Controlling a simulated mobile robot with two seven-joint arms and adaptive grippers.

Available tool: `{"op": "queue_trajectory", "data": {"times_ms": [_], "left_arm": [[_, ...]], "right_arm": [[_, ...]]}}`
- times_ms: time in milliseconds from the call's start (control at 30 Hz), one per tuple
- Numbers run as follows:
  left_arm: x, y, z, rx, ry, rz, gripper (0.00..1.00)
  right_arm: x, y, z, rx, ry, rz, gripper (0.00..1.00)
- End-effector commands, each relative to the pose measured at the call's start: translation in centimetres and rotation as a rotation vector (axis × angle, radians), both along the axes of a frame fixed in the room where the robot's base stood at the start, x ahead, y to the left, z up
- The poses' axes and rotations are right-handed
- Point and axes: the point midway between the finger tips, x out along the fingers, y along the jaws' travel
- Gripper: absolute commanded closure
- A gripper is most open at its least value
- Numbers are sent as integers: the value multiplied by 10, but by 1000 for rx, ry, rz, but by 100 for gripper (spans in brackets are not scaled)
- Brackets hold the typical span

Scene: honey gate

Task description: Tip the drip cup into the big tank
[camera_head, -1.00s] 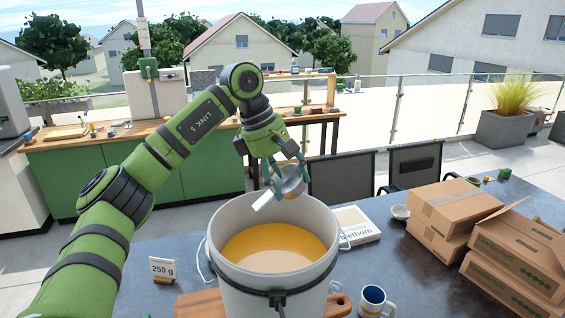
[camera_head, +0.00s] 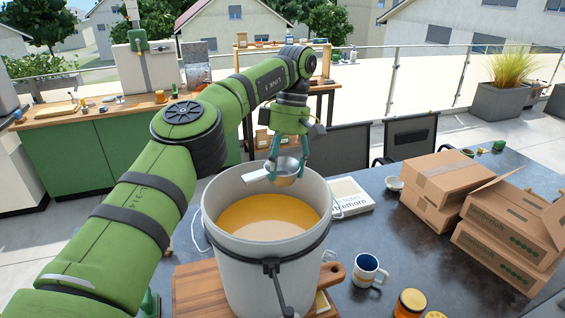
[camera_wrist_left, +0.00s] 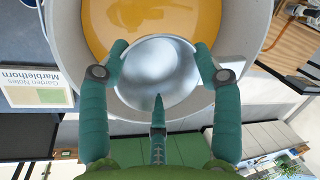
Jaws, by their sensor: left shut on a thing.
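The big tank (camera_head: 262,268) is a light grey bucket with a black band, partly filled with golden honey (camera_head: 268,213). It stands on a wooden board on the dark table. My left gripper (camera_head: 287,175) is shut on the drip cup (camera_head: 286,170), a small metal cup with a pale handle pointing left. The cup is at the tank's far rim, roughly upright in the head view. In the left wrist view the cup (camera_wrist_left: 158,78) sits between the teal fingers, overlapping the rim, its inside bare metal. My right gripper is in neither view.
A book (camera_head: 350,197) lies right of the tank. A blue-and-white mug (camera_head: 368,270) and honey jars (camera_head: 410,303) stand at the front right. Cardboard boxes (camera_head: 510,228) fill the table's right side. A wooden board (camera_head: 196,290) lies under the tank.

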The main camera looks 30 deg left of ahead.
Motion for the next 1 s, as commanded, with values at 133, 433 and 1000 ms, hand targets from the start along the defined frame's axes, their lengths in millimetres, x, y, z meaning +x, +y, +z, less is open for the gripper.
{"op": "queue_trajectory", "data": {"times_ms": [133, 433, 1000], "left_arm": [[0, 0, 0, -1, 1, 0, 95], [0, 0, 12, 2, -1, 1, 95], [0, 0, 30, -1, 0, 0, 95]], "right_arm": [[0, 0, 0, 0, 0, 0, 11], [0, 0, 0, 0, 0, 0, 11], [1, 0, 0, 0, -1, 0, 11]]}}
